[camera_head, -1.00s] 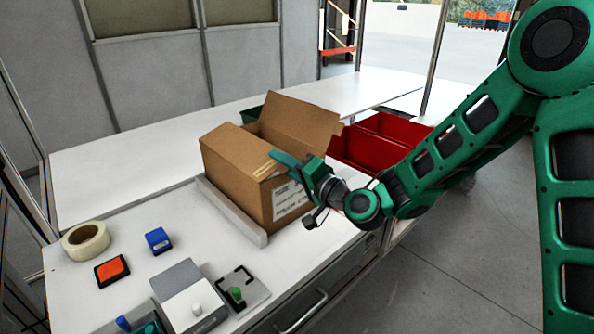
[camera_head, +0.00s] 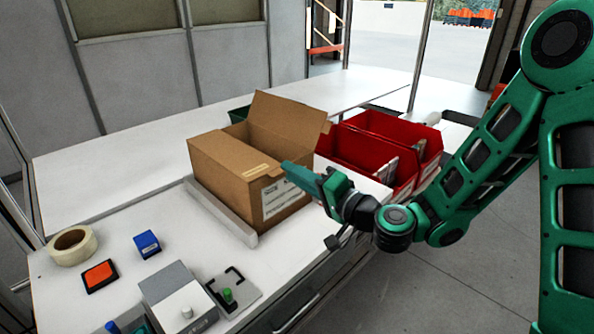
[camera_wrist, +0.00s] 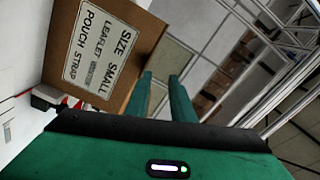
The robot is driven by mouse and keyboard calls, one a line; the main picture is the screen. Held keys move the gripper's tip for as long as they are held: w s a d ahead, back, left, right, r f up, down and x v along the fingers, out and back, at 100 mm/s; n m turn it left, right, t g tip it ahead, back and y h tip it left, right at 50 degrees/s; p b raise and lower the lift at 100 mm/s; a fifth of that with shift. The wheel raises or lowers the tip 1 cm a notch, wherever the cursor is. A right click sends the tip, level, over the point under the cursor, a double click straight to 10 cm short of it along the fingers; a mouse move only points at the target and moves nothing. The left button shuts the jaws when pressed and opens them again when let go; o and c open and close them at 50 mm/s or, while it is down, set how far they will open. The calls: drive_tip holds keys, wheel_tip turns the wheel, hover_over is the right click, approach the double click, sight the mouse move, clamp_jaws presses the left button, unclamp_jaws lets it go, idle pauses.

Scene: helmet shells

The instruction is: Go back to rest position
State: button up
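My gripper (camera_head: 305,179) is at the front right side of the open cardboard box (camera_head: 225,176), level with its upper part. In the wrist view, the two green fingers of my gripper (camera_wrist: 164,90) stand apart with a gap between them and nothing held. The box (camera_wrist: 135,30) is at the upper left there, with a white label reading "SIZE SMALL, LEAFLET, POUCH STRAP". I cannot tell from the head view whether a finger touches the box. The inside of the box is mostly hidden.
Red bins (camera_head: 362,146) stand right behind my gripper. A low white ledge (camera_head: 222,213) runs along the box. Tape (camera_head: 72,246), a blue block (camera_head: 147,243), an orange pad (camera_head: 99,275) and small fixtures (camera_head: 182,298) lie on the white table at front left. Floor at right is clear.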

drive_tip(key=s+d+f+n+g+h, duration=0.2)
drive_tip(key=s+d+f+h, duration=0.15)
drive_tip(key=d, duration=0.65)
drive_tip(key=s+d+f+n+g+h, duration=0.1)
drive_tip(key=s+d+f+g+h, duration=0.25)
drive_tip(key=d, duration=0.65)
drive_tip(key=s+d+f+n+g+h, duration=0.15)
drive_tip(key=d+h, duration=0.25)
drive_tip(key=d, duration=0.6)
drive_tip(key=s+d+r+m+g+h, duration=0.1)
drive_tip(key=s+d+r+m+g, duration=0.1)
drive_tip(key=s+d, duration=0.6)
drive_tip(key=s+d+r+m+g+h, duration=0.1)
drive_tip(key=s+d+m, duration=0.4)
drive_tip(key=s, duration=0.9)
drive_tip(key=d+g, duration=0.1)
drive_tip(key=d, duration=0.2)
drive_tip(key=shift+r+g+h, duration=0.3)
drive_tip(key=shift+r+g, duration=0.1)
